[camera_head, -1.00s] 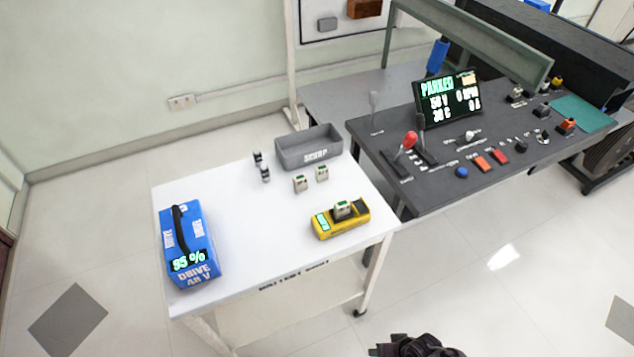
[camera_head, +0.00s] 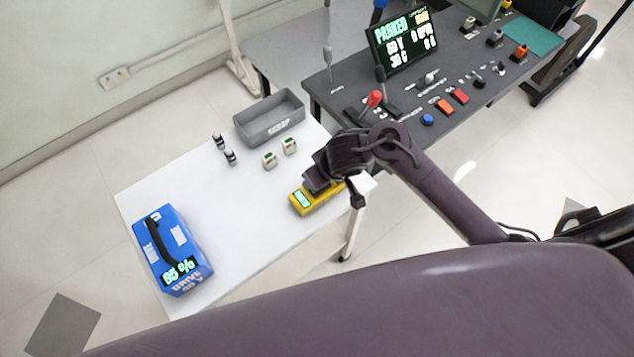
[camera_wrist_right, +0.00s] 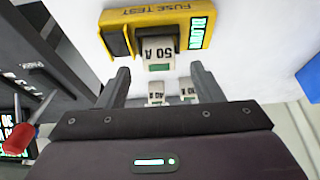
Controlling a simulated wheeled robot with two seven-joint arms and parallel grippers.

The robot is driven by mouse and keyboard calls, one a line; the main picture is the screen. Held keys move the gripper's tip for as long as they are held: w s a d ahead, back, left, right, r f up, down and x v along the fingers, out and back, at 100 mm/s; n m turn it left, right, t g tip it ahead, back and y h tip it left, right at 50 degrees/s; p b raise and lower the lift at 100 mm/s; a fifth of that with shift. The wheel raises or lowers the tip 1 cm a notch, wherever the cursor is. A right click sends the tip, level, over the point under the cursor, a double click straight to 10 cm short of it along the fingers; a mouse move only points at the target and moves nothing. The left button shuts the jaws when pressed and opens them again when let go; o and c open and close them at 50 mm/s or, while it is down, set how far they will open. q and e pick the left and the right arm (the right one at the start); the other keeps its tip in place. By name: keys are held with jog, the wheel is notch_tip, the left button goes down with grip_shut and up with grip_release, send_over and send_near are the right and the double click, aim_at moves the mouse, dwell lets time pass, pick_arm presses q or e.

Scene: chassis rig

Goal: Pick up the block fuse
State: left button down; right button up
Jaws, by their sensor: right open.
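The yellow fuse tester (camera_head: 304,207) sits on the white table near its right edge; its screen reads BLOWN in the right wrist view (camera_wrist_right: 195,32). A whitish block fuse marked 50 A (camera_wrist_right: 158,50) is seated in the tester; my arm hides it in the head view. My right gripper (camera_head: 316,182) is over the tester. In the right wrist view the gripper (camera_wrist_right: 160,68) is open, its two fingertips to either side of the fuse's near end. I cannot tell whether they are level with it. My left gripper is out of view.
Two other block fuses (camera_head: 269,160) (camera_head: 289,146) and two dark-and-white cylinders (camera_head: 230,157) (camera_head: 218,141) stand near the grey scrap bin (camera_head: 243,129). A blue drive battery (camera_head: 185,234) is at the table's left. The control desk (camera_head: 398,112) with levers adjoins at right. The table's middle is clear.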

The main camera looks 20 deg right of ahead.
jog(key=x, duration=0.3)
jog(key=shift+w+b, duration=0.15)
jog(key=shift+b, duration=0.2)
jog(key=shift+w+f, duration=0.1)
jog(key=shift+f, duration=0.25)
jog(key=c, duration=1.1)
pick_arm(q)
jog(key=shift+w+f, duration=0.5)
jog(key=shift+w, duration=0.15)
pick_arm(e)
jog(key=shift+c, duration=0.2)
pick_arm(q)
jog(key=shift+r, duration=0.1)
pick_arm(e)
jog(key=shift+r, duration=0.1)
